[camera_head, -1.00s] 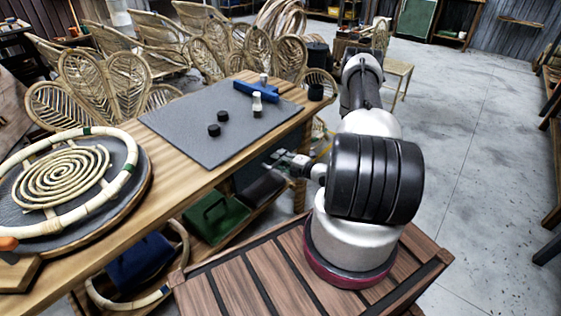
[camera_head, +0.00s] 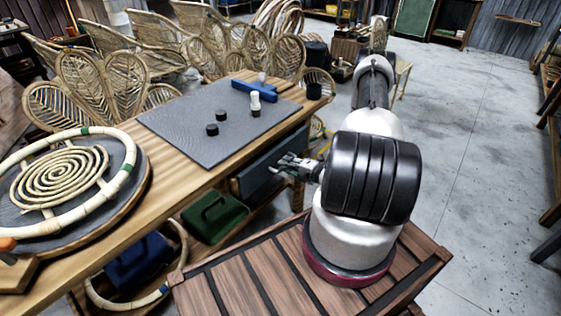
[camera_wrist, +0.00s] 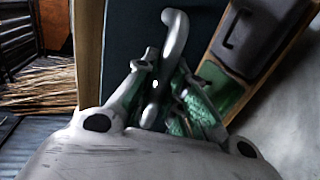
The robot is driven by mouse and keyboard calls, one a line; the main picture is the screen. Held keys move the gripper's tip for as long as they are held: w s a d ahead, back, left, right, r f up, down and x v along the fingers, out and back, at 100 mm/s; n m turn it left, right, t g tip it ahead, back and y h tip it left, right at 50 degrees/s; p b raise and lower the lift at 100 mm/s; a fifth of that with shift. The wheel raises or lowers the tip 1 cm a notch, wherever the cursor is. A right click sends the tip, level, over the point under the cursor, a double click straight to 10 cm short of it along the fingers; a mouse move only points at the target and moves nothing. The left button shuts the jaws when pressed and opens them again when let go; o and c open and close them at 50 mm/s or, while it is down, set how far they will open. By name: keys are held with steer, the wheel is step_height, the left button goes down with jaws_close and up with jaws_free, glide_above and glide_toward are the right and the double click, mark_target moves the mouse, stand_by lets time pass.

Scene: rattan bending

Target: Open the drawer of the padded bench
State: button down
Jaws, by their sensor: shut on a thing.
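The padded bench (camera_head: 165,172) is a long wooden table with a grey pad (camera_head: 190,145) on top. Its dark blue drawer front (camera_head: 262,176) stands out from under the right side of the top, so the drawer is partly open. My gripper (camera_head: 284,165) is at the drawer front. In the wrist view, my gripper (camera_wrist: 168,95) is shut on the silver bar handle (camera_wrist: 174,35), whose curved end sticks up beyond the fingers. The drawer front (camera_wrist: 122,35) fills the area behind the handle. The drawer's inside is hidden from both views.
Black pucks (camera_head: 212,129), a pale peg (camera_head: 255,102) and a blue tool (camera_head: 252,90) stand on the pad. A green case (camera_head: 212,217) and a blue case (camera_head: 137,262) sit below the bench. Open floor (camera_head: 470,150) lies to the right.

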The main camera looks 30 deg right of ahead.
steer(key=f+v, duration=0.2)
steer(key=v, duration=1)
steer(key=s+f+v, duration=0.1)
steer(key=f+v, duration=0.2)
steer(key=v, duration=0.9)
steer(key=shift+s+d, duration=0.15)
steer(key=c, duration=1.5)
jaws_free()
steer(key=shift+o, duration=0.2)
steer(key=v, duration=1.2)
steer(key=shift+f, duration=0.1)
